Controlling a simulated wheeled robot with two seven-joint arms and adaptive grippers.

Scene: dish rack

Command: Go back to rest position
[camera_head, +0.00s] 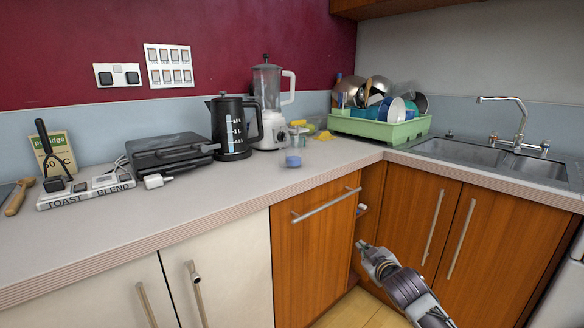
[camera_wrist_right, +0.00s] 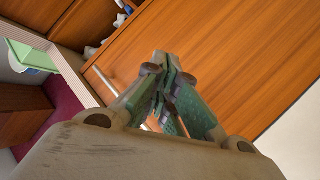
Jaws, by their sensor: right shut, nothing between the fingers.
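My right gripper (camera_head: 364,249) is low in front of the wooden cabinets, below the counter edge, near the corner in the head view. In the right wrist view the gripper (camera_wrist_right: 168,75) shows with its fingers together and empty, in front of a wooden door. The green dish rack (camera_head: 372,130) stands on the counter in the back corner, holding bowls, plates and pans; part of it shows in the right wrist view (camera_wrist_right: 28,58). My left gripper is in neither view.
The counter (camera_head: 230,195) has a clear front strip. A dishwasher-style front (camera_head: 312,250) with a long handle appears slightly open beside the corner. The sink (camera_head: 460,150) is at right.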

